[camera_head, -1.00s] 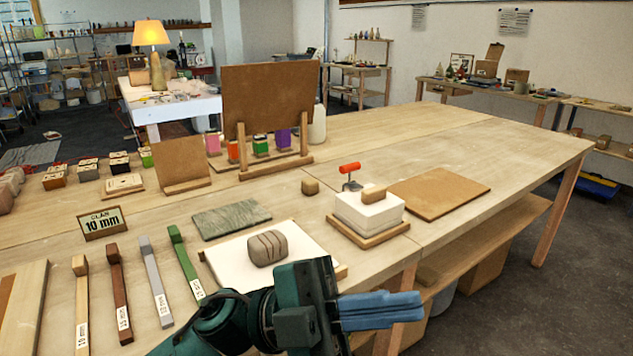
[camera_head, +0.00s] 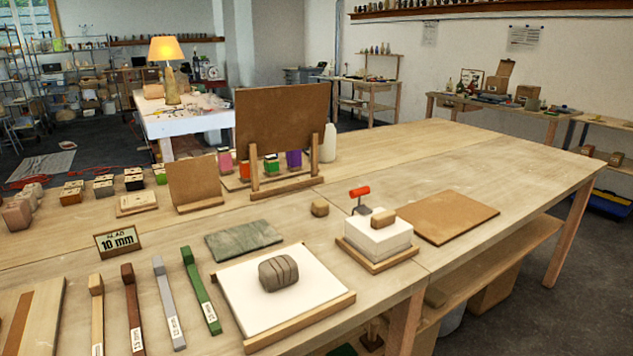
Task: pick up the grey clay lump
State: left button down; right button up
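The grey clay lump (camera_head: 278,272) is a rounded block with dark grooves across its top. It rests on a white board (camera_head: 250,307) with wooden strips at its edges, near the front edge of the table. Nothing covers the lump. Neither of my grippers is in the head view.
A green-grey slab (camera_head: 243,240) lies behind the white board. Several labelled sticks lie left, with a "10 mm" sign (camera_head: 117,241) behind. The table's far right is clear.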

aim_at(281, 271)
jog(key=i+l+u, duration=0.15)
jog(key=l, duration=0.15)
jog(key=i+l+u, duration=0.15)
jog(key=l, duration=0.15)
jog(key=l+u, duration=0.15)
jog(key=l, duration=0.15)
jog(key=i+l+u, duration=0.15)
jog(key=l, duration=0.2)
